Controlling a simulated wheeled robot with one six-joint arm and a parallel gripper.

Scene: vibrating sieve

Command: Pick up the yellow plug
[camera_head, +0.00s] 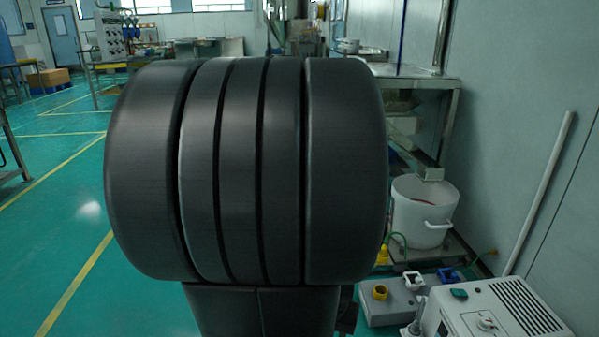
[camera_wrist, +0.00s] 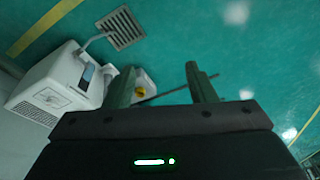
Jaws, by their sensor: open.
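In the head view a small yellow plug (camera_head: 382,255) sits low beside the white bucket, near a thin green cable. A round yellow fitting (camera_head: 380,292) is on top of a grey box (camera_head: 393,308) just in front of it. In the wrist view a yellow piece (camera_wrist: 140,92) shows beside my left finger; I cannot tell which of the two it is. In the head view my arm hides my gripper.
A white machine (camera_head: 490,308) stands at the lower right, next to the grey box. A white bucket (camera_head: 423,212) stands under a metal bench by the right wall. A white pole (camera_head: 540,190) leans on that wall. A floor grate (camera_wrist: 121,28) is in the wrist view. Open green floor lies left.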

